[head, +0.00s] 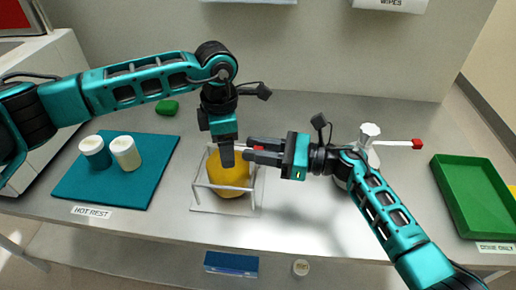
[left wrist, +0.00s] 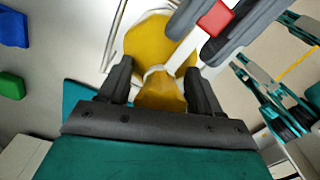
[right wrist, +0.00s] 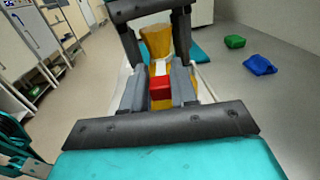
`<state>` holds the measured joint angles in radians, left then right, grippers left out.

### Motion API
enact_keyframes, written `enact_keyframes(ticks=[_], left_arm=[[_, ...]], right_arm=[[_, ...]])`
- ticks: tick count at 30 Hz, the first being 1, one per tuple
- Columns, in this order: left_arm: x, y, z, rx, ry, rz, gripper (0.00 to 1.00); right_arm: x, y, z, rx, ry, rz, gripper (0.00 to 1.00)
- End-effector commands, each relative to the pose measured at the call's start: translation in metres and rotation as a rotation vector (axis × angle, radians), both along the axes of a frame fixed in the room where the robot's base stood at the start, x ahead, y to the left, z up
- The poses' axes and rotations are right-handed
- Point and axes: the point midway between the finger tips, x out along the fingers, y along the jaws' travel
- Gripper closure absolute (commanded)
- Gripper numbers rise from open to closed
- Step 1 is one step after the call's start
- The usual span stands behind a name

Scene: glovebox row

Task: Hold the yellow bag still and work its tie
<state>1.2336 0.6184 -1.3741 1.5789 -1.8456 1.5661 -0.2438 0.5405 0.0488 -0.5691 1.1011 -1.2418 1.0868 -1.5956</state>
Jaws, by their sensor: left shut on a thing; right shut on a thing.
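The yellow bag (head: 228,178) stands in a white wire frame (head: 222,188) on the bench. My left gripper (head: 227,160) comes from above and is shut on the bag's gathered neck (left wrist: 160,98). A white tie (left wrist: 156,71) goes round the neck just beyond the left fingers, and its tail runs to a red tab (left wrist: 215,18). My right gripper (head: 250,154) reaches in from the right and is shut on this red tab (right wrist: 160,87), close beside the left gripper. The right wrist view shows the yellow neck (right wrist: 156,42) between the left fingers. The tie's far side is hidden.
A teal mat (head: 75,186) with two white-lidded jars (head: 125,152) lies at the left. A green block (head: 167,107) is behind. A white-knobbed fixture with a red-tipped lever (head: 417,144) stands behind my right arm. A green tray (head: 478,195) is at the right.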

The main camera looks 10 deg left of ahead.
Motion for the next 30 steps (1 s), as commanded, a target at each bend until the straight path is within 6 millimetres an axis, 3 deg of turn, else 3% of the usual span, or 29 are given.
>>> enact_keyframes(ticks=[4,15,24,30], left_arm=[[-0.004,0.001,-0.007,0.005,0.014,0.000,0.80],[-0.004,0.001,-0.007,0.005,0.014,0.001,0.80],[-0.003,0.001,-0.007,0.005,0.013,0.002,0.81],[-0.003,0.001,-0.007,0.005,0.013,0.002,0.81]], right_arm=[[-0.001,0.000,-0.001,0.000,0.001,0.004,1.00],[-0.002,-0.001,-0.002,0.000,0.001,0.005,1.00],[-0.002,-0.046,-0.003,-0.004,0.001,0.005,1.00],[-0.003,-0.052,-0.002,0.000,0.002,0.007,1.00]])
